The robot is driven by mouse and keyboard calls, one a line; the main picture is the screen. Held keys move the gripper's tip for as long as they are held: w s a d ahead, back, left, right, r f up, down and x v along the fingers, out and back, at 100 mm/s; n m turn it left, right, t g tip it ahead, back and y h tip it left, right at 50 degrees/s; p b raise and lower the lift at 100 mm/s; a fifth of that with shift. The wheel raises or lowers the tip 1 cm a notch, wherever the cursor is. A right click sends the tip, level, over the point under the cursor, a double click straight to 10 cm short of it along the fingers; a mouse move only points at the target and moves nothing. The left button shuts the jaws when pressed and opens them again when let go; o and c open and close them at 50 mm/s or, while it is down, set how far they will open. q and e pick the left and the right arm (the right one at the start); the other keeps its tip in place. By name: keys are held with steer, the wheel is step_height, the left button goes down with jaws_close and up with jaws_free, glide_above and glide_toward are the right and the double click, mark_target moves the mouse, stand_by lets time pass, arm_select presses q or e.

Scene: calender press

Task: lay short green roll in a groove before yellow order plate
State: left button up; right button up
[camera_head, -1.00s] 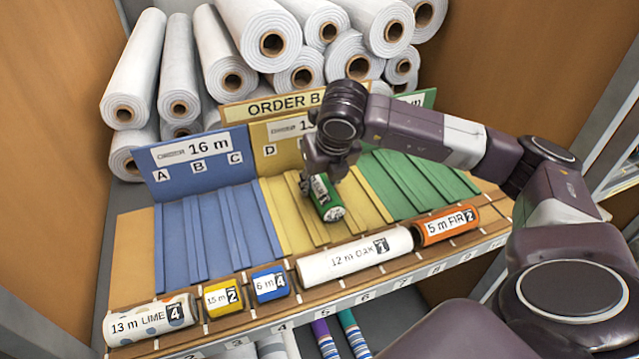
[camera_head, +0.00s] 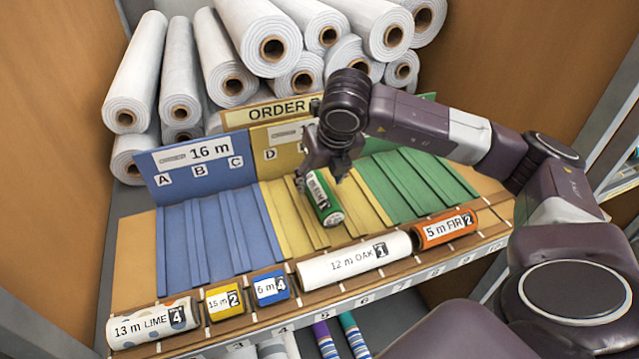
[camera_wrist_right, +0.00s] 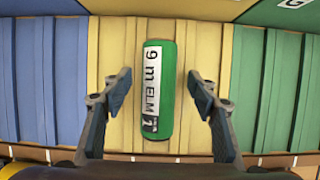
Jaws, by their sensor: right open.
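The short green roll (camera_head: 325,200), labelled 9 m ELM, lies lengthwise on the yellow grooved section (camera_head: 287,222), in front of the yellow order plate (camera_head: 262,140). My right gripper (camera_head: 328,182) is just above the roll. In the right wrist view the roll (camera_wrist_right: 157,90) lies between the two spread fingers (camera_wrist_right: 160,98), with a gap on each side. The right gripper and arm hide much of the yellow plate's right part. My left gripper is not in view.
A blue grooved section (camera_head: 215,240) is at left and a green one (camera_head: 420,180) at right. The front ledge holds the LIME roll (camera_head: 152,325), the OAK roll (camera_head: 355,260), the FIR roll (camera_head: 445,229) and small yellow and blue rolls. White rolls (camera_head: 255,30) are stacked behind.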

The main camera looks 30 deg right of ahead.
mark_target(327, 198)
steer(key=b+v, duration=0.1)
steer(key=v, duration=0.9)
